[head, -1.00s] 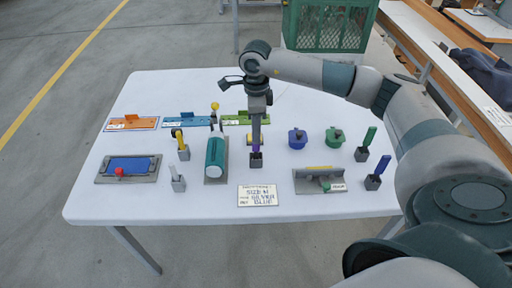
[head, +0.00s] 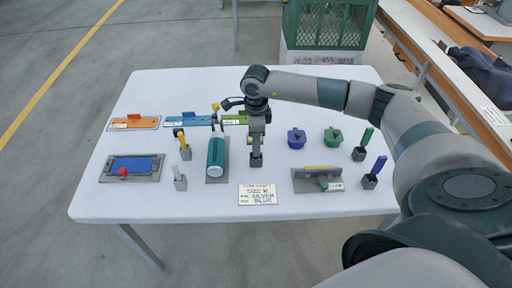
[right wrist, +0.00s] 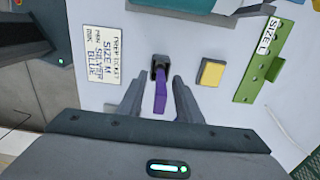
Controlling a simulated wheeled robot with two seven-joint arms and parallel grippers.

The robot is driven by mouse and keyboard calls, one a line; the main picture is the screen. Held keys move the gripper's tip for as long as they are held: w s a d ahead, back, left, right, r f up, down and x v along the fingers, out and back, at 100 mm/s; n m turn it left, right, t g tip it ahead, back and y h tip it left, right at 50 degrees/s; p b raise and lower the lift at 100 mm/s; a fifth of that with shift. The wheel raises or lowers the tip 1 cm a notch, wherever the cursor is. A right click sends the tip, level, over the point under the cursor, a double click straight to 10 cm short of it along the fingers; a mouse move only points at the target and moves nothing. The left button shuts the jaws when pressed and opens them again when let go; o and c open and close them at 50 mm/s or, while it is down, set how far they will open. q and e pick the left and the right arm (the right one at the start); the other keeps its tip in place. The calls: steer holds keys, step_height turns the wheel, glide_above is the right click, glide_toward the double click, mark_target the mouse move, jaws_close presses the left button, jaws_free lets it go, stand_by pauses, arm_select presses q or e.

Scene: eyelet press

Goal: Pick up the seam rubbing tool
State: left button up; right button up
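A purple-handled tool (right wrist: 160,98) stands in a small dark holder near the middle of the table. In the head view my right gripper hides its handle, and only the grey holder (head: 256,161) shows below. My right gripper (head: 256,148) points down over it. In the right wrist view its two fingers (right wrist: 158,108) are apart, one on each side of the purple handle, with gaps between. My left gripper is not in view. I cannot tell from its look alone whether this is the seam rubbing tool.
A ticket card (head: 258,195) lies in front. Blue (head: 297,138) and green (head: 333,137) pots and other upright handled tools (head: 374,172) are to the right. A yellow block (right wrist: 210,72) lies near the purple tool.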

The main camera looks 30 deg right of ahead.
stand_by(0.4)
jaws_close()
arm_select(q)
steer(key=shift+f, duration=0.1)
arm_select(e)
steer(key=shift+r, duration=0.1)
